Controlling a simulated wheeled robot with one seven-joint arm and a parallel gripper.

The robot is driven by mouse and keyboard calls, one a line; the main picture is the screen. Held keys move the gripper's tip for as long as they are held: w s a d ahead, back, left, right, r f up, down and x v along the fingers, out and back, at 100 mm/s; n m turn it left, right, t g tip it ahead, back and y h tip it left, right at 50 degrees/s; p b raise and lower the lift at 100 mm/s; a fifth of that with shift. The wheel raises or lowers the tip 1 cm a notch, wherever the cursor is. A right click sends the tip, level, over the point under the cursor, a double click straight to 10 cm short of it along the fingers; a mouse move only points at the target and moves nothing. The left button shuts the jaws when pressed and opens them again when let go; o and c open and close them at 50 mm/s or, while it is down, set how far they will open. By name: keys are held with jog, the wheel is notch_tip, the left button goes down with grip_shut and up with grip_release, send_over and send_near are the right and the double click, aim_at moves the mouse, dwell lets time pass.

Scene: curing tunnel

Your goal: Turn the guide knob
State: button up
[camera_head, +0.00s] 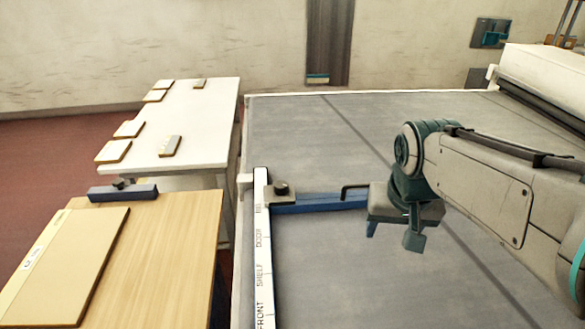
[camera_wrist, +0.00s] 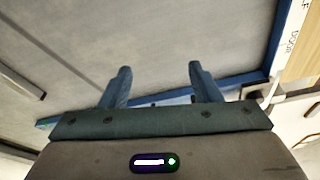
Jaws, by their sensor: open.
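The guide knob appears to be the small dark knob (camera_head: 281,187) on a bracket at the left end of a blue guide bar (camera_head: 318,203). The bar lies across the grey belt beside a white printed rule (camera_head: 263,255). My gripper (camera_head: 392,238) is open and empty, to the right of the knob and apart from it, near the bar's right end. In the wrist view my open fingers (camera_wrist: 159,72) show with the blue bar (camera_wrist: 235,83) behind them. I cannot make out the knob clearly there.
A black bent rod (camera_head: 355,187) stands at the bar's right end, close to my gripper. A wooden table (camera_head: 165,255) holds a board (camera_head: 65,262) and a blue block (camera_head: 122,193). A white table (camera_head: 200,125) carries several small panels. Bare belt (camera_head: 320,150) lies behind the bar.

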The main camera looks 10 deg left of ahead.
jog(key=w+a+r+b, duration=0.2)
jog(key=w+a+r, duration=0.1)
jog(key=w+a, duration=0.75)
jog(key=t+h+b, duration=0.1)
jog(key=b, duration=0.2)
send_near(280, 185)
jog(key=shift+m, duration=0.4)
jog(key=x, duration=0.8)
jog(key=shift+w+f, duration=0.15)
jog(key=shift+f, duration=0.2)
jog(key=c, duration=1)
